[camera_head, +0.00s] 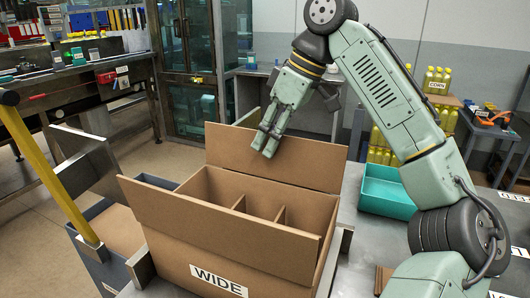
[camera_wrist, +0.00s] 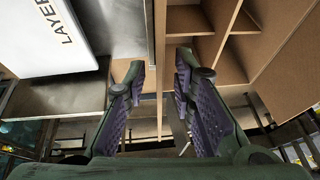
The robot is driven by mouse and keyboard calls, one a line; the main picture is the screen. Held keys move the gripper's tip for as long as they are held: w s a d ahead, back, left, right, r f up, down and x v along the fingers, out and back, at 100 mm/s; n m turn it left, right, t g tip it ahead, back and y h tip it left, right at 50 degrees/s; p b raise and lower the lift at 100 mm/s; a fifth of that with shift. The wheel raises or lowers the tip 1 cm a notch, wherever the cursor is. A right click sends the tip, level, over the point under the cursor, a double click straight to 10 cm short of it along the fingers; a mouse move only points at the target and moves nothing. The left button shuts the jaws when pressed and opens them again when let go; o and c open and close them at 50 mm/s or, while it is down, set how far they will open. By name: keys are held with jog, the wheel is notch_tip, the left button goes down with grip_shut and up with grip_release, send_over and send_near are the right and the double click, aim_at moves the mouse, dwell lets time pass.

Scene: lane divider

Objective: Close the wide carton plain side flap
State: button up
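The wide carton (camera_head: 265,238) stands open on the bench, its WIDE label on the front face and upright dividers inside; it also shows at the right of the wrist view (camera_wrist: 272,85). Its far flap (camera_head: 315,163), with no label visible, stands up and leans outward. Contact cannot be told.
A teal tray (camera_head: 388,200) lies right of the carton. A yellow post (camera_head: 45,170) rises at the left. A white panel marked LAYER (camera_wrist: 55,35) shows in the wrist view. Yellow bottles (camera_head: 437,80) stand at the right back.

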jog(key=shift+x, duration=1.5)
jog(key=shift+r, duration=0.1)
grip_shut()
